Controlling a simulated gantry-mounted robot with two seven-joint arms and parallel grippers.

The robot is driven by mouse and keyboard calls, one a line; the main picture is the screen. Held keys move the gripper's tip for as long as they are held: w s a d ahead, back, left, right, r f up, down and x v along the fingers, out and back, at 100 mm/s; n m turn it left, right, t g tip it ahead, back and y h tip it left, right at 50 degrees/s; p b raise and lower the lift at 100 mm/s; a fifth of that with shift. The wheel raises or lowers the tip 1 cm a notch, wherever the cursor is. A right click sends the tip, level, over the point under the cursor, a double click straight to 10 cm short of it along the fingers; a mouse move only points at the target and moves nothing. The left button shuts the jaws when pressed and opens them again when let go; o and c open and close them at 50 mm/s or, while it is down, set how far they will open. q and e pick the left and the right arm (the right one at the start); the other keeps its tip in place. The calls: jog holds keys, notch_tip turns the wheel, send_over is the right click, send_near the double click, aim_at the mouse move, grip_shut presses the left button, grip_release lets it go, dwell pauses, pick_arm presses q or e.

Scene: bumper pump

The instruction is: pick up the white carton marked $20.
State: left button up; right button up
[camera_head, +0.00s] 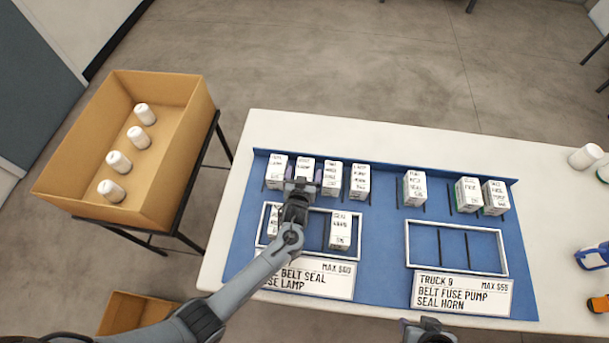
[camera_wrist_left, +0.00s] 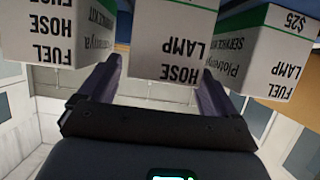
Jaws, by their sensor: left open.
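Several white cartons stand in a back row on the blue board. My left gripper (camera_head: 302,187) is open at the second carton from the left (camera_head: 306,166). In the left wrist view a white carton reading HOSE LAMP (camera_wrist_left: 176,45) sits between the open fingers (camera_wrist_left: 157,88), with no clear grip on it. Its price does not show there. A carton reading FUEL LAMP and $25 (camera_wrist_left: 270,60) stands beside it on the right, and one reading FUEL HOSE (camera_wrist_left: 62,45) on the left. No $20 mark is legible. My right gripper (camera_head: 428,325) is partly in view at the bottom edge.
The left white frame (camera_head: 262,222) holds cartons, one on its right side (camera_head: 340,230); the right frame (camera_head: 456,222) is empty. More cartons (camera_head: 414,188) stand at the back right. A cardboard box (camera_head: 85,140) with white bottles stands left of the table.

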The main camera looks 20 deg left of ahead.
pick_arm(q)
jog(key=c, duration=1.3)
